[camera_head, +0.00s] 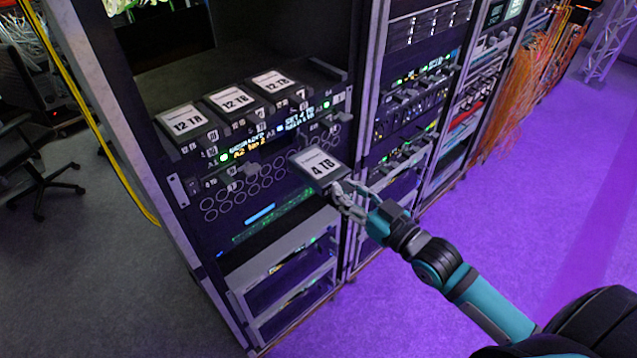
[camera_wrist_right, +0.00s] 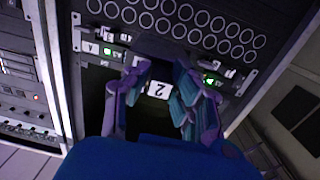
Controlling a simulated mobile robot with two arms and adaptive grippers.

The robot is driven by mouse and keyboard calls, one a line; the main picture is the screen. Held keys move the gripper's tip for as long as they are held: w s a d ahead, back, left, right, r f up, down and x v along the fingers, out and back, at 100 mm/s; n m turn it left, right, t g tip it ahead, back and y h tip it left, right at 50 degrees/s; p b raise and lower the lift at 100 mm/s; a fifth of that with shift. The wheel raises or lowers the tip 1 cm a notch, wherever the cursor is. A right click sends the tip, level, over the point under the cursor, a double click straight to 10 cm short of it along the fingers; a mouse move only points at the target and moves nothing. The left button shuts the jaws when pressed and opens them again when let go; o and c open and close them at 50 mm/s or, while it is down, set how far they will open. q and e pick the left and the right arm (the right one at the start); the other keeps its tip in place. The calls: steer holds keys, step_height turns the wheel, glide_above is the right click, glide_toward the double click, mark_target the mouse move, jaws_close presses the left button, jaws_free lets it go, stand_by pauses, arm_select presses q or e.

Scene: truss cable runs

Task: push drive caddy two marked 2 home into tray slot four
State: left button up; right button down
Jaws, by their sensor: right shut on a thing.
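The drive caddy (camera_head: 318,163), with a white label reading 4 TB on top, sticks out of the front of the rack's drive tray (camera_head: 222,165). My right gripper (camera_head: 346,192) is shut on the caddy's front end. In the right wrist view, a white tag marked 2 (camera_wrist_right: 157,88) shows between the fingers of my right gripper (camera_wrist_right: 156,82). The caddy's far end meets the tray front, but how deep it sits in its slot is hidden. My left gripper is not in view.
Three drives labelled 12 TB (camera_head: 233,99) stand on top of the tray. A round-hole panel (camera_head: 240,190) runs along the rack front below. Neighbouring racks (camera_head: 400,100) stand to the right. Purple-lit floor (camera_head: 480,220) is open in front. A yellow cable (camera_head: 105,140) hangs at left.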

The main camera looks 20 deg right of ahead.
steer(key=w+d+r+b, duration=0.3)
steer(key=d+b, duration=0.1)
steer(key=d, duration=0.4)
steer(key=w+d+r+b, duration=0.1)
steer(key=w+d+r, duration=0.2)
steer(key=r, duration=0.6)
steer(key=shift+w+y+b, duration=0.3)
steer(key=shift+w, duration=0.5)
steer(key=shift+a+p, duration=0.1)
steer(key=shift+p, duration=0.25)
steer(key=shift+p+x, duration=0.45)
steer(key=shift+x, duration=1.05)
